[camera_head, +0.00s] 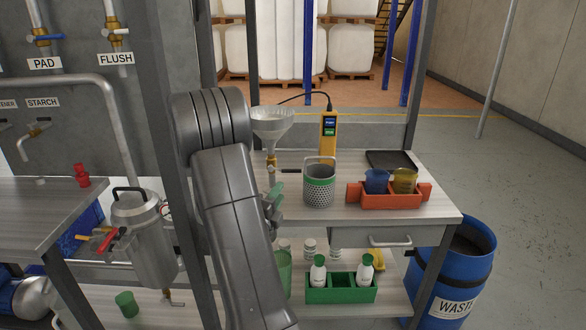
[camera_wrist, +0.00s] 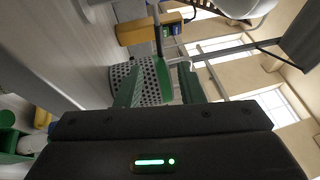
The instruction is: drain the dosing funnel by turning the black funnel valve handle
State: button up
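The dosing funnel (camera_head: 272,122) is a grey cone at the back left of the bench, with a brass valve (camera_head: 271,160) below it. The black funnel valve handle (camera_head: 291,171) sticks out level to the right in the head view. My gripper (camera_head: 275,203) has green fingers and is in front of and below the valve, left of the perforated basket. In the wrist view my gripper (camera_wrist: 161,90) has its fingers apart, with nothing visibly held. A narrow dark bar beyond the fingers there may be the handle; I cannot tell surely.
The perforated basket (camera_head: 319,188) with a green rim stands close right of my gripper. Behind it is a yellow meter (camera_head: 328,136). An orange tray (camera_head: 390,200) holds a blue and a yellow cup. A blue waste bin (camera_head: 455,270) stands right of the bench.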

aim_at(292, 172)
jog(key=p+x, duration=0.7)
jog(key=x, duration=0.3)
jog(key=shift+s+r, duration=0.1)
jog(key=shift+r, duration=0.05)
jog(key=shift+p+x, duration=0.35)
jog(key=shift+x, duration=0.55)
jog(key=shift+f, duration=0.2)
jog(key=shift+c, duration=0.4)
grip_shut()
